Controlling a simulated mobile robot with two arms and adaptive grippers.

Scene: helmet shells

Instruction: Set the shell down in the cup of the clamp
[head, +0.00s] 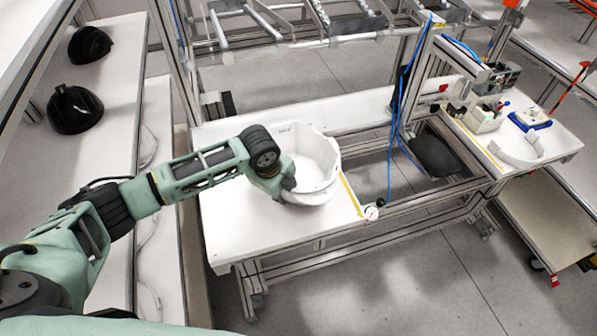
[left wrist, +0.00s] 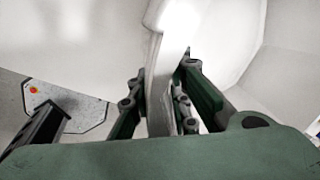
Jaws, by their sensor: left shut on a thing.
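The white shell (head: 318,160) is a hollow bowl with its opening up, over the white table in the middle of the head view. My left gripper (head: 285,188) is at its near-left side. In the left wrist view the shell's wall (left wrist: 165,75) runs between the two fingers of the left gripper (left wrist: 165,95), which is shut on it. I cannot make out the clamp's cup; the shell and gripper may hide it. My right gripper is out of view.
The white table (head: 235,235) has bare room in front and left of the shell. Blue hoses (head: 390,150) hang from the frame to the right. Two black shells (head: 74,109) lie on the left shelf.

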